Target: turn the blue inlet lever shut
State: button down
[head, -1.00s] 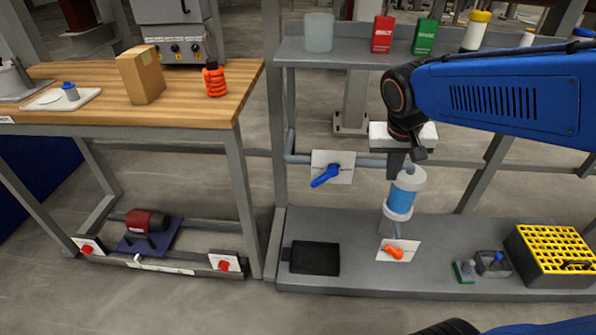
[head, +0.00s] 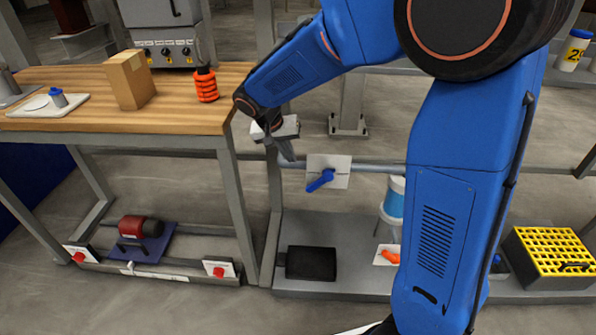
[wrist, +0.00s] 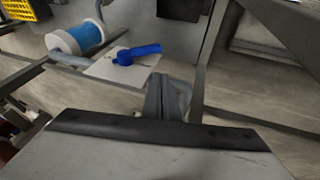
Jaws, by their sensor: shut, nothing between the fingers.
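The blue inlet lever (head: 320,180) sits on a white plate (head: 341,165) on the horizontal pipe, slanting down to the left in the head view. In the wrist view the lever (wrist: 138,54) lies on its plate (wrist: 108,68), just beyond my fingers. My gripper (head: 289,156) is shut and empty, just left of and a little above the lever in the head view. Its closed fingers (wrist: 165,98) also show in the wrist view, apart from the lever as far as I can tell. The filter housing with blue contents (head: 394,203) stands right of the lever, partly behind my arm.
An orange lever (head: 389,255) is low on the shelf, partly hidden by my arm. A yellow crate (head: 550,240) stands at the right. The wooden bench (head: 190,110) and grey uprights are close to my gripper's left.

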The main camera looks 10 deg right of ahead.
send_near(311, 184)
jog(key=w+a+f, duration=0.1)
jog(key=w+f, duration=0.1)
jog(key=shift+s+d+f, duration=0.15)
jog(key=shift+d+f, duration=0.95)
jog(key=shift+f, duration=0.05)
jog(key=shift+s+d+f, duration=0.1)
jog(key=shift+d+f, duration=0.3)
jog(key=shift+f, duration=0.05)
